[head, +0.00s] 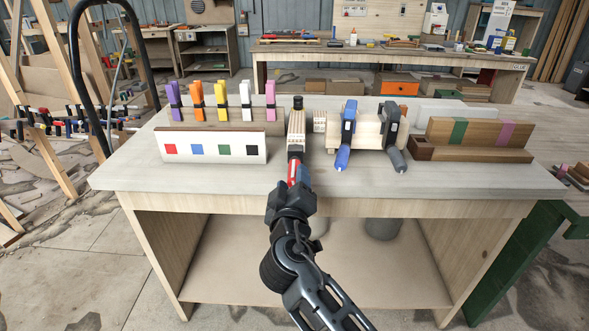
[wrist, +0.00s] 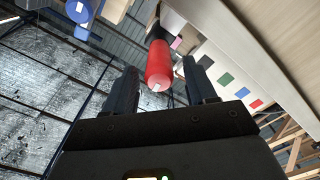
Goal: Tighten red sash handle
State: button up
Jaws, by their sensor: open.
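The red sash handle (head: 293,172) points toward me from a clamp at the middle of the workbench's front edge. In the wrist view the red handle (wrist: 158,65) lies between the two dark fingers, with a visible gap to the right finger. My gripper (head: 290,190) is open at the near end of the handle; it also shows in the wrist view (wrist: 160,82). Whether a finger touches the handle I cannot tell. The clamp's black top (head: 297,103) stands upright behind; the handle's near end is partly hidden by my gripper in the head view.
A blue clamp handle (head: 343,158) and a dark grey one (head: 398,160) are to the right. A white board with colored squares (head: 212,148) and several colored clamps (head: 222,100) are to the left.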

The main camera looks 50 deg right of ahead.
aim_at(294, 170)
jog(key=shift+p+x, duration=0.3)
jog(key=shift+x, duration=1.25)
jog(key=shift+a, duration=0.1)
jog(key=c, duration=1)
jog(key=shift+f+m+b, duration=0.25)
jog(key=shift+m+b, duration=0.05)
jog(key=shift+b, duration=0.9)
jog(key=shift+r+m+b, duration=0.25)
jog(key=shift+m+b, duration=0.45)
jog(key=shift+b, duration=0.35)
jog(key=shift+r, duration=0.1)
jog(key=o, duration=1)
jog(key=shift+s+a, duration=0.1)
